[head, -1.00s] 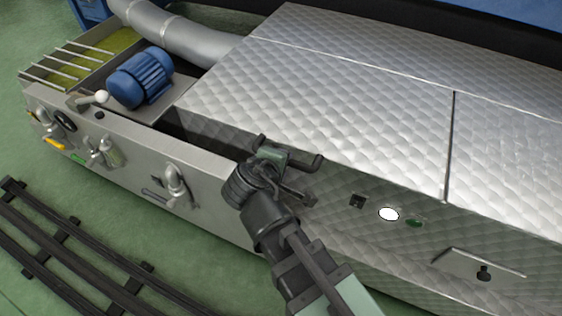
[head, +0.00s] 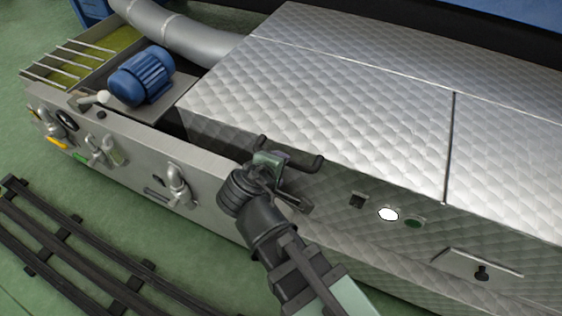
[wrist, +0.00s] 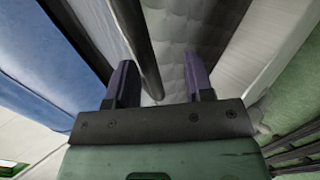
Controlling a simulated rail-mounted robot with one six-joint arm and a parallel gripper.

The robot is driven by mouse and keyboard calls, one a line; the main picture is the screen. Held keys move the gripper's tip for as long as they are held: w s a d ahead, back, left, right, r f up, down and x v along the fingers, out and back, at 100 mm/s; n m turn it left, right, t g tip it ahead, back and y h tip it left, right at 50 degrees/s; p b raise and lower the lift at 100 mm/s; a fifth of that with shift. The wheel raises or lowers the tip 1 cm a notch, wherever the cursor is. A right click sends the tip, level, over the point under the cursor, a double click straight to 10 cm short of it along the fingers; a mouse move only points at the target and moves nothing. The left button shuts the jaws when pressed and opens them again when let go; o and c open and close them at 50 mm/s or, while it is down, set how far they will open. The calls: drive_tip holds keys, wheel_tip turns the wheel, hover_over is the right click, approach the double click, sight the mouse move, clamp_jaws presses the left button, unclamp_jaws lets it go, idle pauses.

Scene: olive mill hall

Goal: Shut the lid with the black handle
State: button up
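The lid (head: 300,85) is a broad quilted metal cover on the long machine. Its black bar handle (head: 312,164) is on the front face, below the lid's front edge. A dark gap shows at the lid's left end; I cannot tell how far the lid stands open. My gripper (head: 279,160) is at the handle in the head view, where its fingertips are hard to make out. In the wrist view my gripper (wrist: 160,82) has its two fingers apart. A dark bar (wrist: 137,40), apparently the handle, runs between them, nearer the left finger; contact is unclear.
A blue motor (head: 140,76) and a grated green tank (head: 85,62) are at the machine's left end. Valves (head: 178,188) stick out from the front wall. Buttons (head: 388,214) and a small hatch (head: 478,265) are to the right. Rails (head: 75,245) cross the green floor at lower left.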

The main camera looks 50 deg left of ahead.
drive_tip(key=p+v, duration=0.4)
drive_tip(key=v, duration=0.4)
drive_tip(key=shift+r, duration=0.2)
drive_tip(key=shift+s+d, duration=0.1)
drive_tip(key=shift+d, duration=0.05)
